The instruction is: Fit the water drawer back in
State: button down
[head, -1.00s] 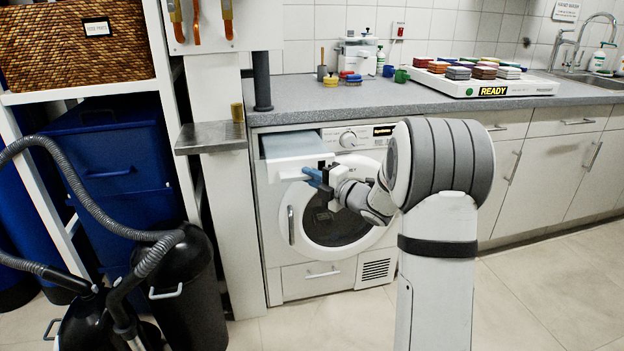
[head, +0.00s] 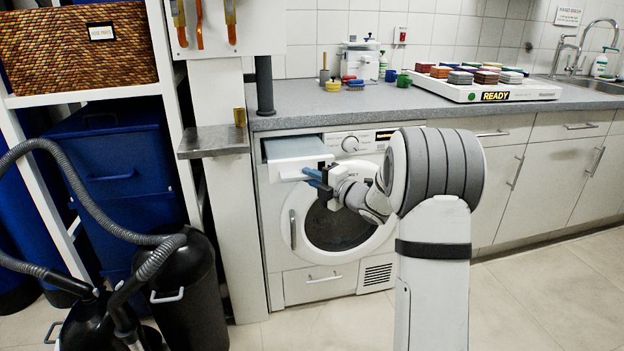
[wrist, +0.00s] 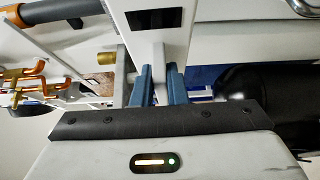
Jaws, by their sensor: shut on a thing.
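The water drawer (head: 291,149) is at the upper left of the white front-loading machine (head: 282,268). It sticks out of its slot, with its pale blue-grey top and white front showing. My gripper (head: 312,175) is at the drawer's front, its blue fingers shut on the drawer's grip. In the wrist view my gripper (wrist: 160,87) has a white part of the drawer (wrist: 157,52) between its fingers. A dark rectangle shows on the white piece above them.
A grey worktop (head: 345,103) runs above the machine. A metal shelf (head: 212,140) juts from the white post left of the drawer. A black vacuum (head: 185,275) with its hose stands at left. The floor at right is clear.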

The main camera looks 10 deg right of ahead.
aim_at(299, 151)
jog(key=shift+w+r+p, duration=0.1)
jog(key=shift+w+p, duration=0.25)
jog(key=shift+w, duration=3.9)
jog(key=shift+w+a+p, duration=0.15)
jog(key=shift+w+p, duration=1.25)
jog(key=shift+w, duration=2.65)
jog(key=c, duration=1.4)
grip_release()
jog(key=shift+o, duration=0.2)
jog(key=shift+s, duration=0.1)
jog(key=shift+p+v, duration=0.5)
jog(key=shift+v, duration=3.4)
